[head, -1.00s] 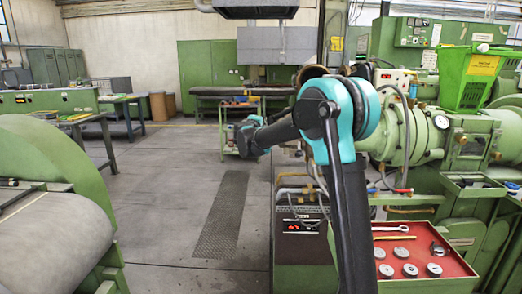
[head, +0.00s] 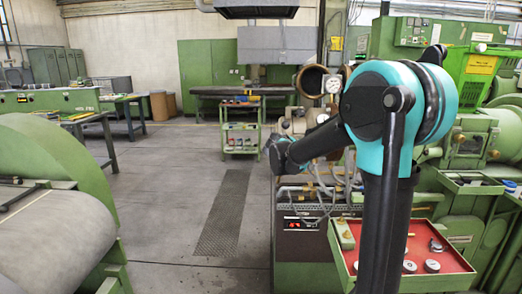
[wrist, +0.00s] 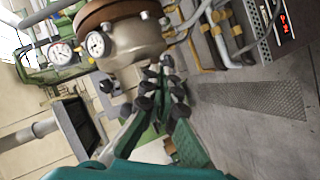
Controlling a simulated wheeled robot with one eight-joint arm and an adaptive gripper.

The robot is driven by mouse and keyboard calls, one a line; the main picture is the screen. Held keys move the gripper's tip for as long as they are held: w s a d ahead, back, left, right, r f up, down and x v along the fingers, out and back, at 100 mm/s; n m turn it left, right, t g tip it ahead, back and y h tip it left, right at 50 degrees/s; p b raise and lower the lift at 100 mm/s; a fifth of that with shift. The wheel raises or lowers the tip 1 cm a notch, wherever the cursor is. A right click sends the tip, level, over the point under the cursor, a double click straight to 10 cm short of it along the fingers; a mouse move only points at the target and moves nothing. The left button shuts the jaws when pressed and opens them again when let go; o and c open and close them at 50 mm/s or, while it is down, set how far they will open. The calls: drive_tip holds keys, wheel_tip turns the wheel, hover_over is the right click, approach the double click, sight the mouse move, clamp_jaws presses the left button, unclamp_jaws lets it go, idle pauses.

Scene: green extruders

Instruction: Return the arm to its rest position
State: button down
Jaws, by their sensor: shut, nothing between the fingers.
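My arm stands at the right of the middle in the head view, with a large black and teal joint raised at the top. From there a dark link reaches left and down to a smaller teal and black joint over the floor's edge. My gripper (wrist: 160,88) shows in the wrist view with its dark green fingers and black pads close together. It is shut and empty. I cannot make out the fingers in the head view.
A green machine (head: 483,135) with pipes and a gauge (head: 333,85) stands close on the right. A red tray (head: 450,262) with round metal parts lies below the arm. A green trolley (head: 241,128) stands farther back. The floor (head: 170,200) at left centre is clear.

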drive_tip(key=s+d+f+m+g+y, duration=0.1)
drive_tip(key=s+d+f+m+g, duration=0.1)
drive_tip(key=s+f, duration=0.6)
drive_tip(key=s+d+f+m+g+y, duration=0.1)
drive_tip(key=s+d+f+m+g, duration=0.3)
drive_tip(key=s, duration=0.7)
drive_tip(key=s+d+f+y, duration=0.1)
drive_tip(key=s+f+y, duration=0.1)
drive_tip(key=s+f, duration=0.65)
drive_tip(key=s+a+f+g+y, duration=0.1)
drive_tip(key=s+f, duration=0.1)
drive_tip(key=s, duration=0.4)
drive_tip(key=s+a+f+m+y, duration=0.1)
drive_tip(key=s+a+f, duration=0.1)
drive_tip(key=s, duration=0.4)
drive_tip(key=shift+s+a+f+g, duration=0.25)
drive_tip(key=shift+a+f+g, duration=0.05)
drive_tip(key=shift+f+g, duration=0.1)
